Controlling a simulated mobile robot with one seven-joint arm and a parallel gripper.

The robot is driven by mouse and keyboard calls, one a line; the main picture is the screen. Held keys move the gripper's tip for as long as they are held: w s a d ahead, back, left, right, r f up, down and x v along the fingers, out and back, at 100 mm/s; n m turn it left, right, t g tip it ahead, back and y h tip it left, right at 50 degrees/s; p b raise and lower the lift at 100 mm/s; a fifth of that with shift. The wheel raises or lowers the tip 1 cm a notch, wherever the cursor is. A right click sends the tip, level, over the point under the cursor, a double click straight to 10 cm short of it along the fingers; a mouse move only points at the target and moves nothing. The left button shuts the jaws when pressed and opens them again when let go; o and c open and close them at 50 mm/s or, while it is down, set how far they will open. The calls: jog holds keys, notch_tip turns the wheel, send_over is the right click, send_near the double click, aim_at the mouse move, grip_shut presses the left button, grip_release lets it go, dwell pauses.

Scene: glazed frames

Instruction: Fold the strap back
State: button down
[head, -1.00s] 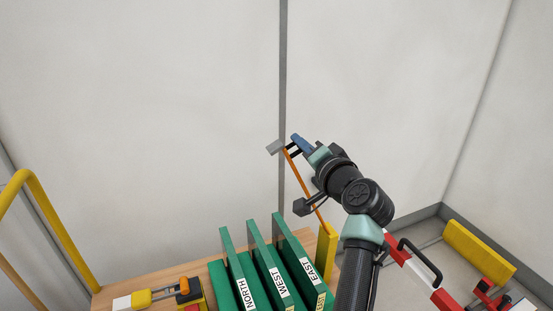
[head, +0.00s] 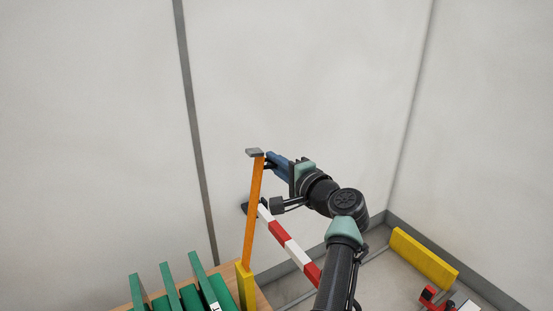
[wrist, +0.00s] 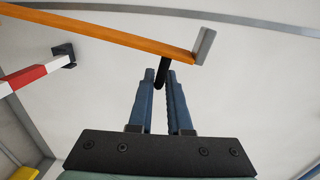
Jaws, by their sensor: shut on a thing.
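The orange strap (head: 254,210) rises almost upright in the head view from a yellow post (head: 245,286) at the table's edge. A grey end piece (head: 254,152) caps its top. In the wrist view the strap (wrist: 110,33) crosses the upper left, with its grey end piece (wrist: 204,46) just beyond my fingertips. A short black peg (wrist: 162,72) comes off the strap near that end. My gripper (head: 269,160) has its blue fingers shut on this peg, from the right side of the strap. In the wrist view the peg sits between the fingertips.
Green upright panels (head: 170,288) stand left of the post on the wooden table (head: 263,300). A red-and-white bar (head: 280,233) slants behind the strap and my arm. A yellow block (head: 424,258) and a red thing (head: 430,296) lie right. The space above is clear before pale walls.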

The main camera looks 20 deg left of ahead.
jog(key=shift+w+d+f, duration=0.1)
jog(key=shift+d+f, duration=0.05)
jog(key=c, duration=0.9)
grip_release()
jog(key=shift+w, duration=0.1)
jog(key=p+v, duration=0.1)
jog(key=v, duration=1.2)
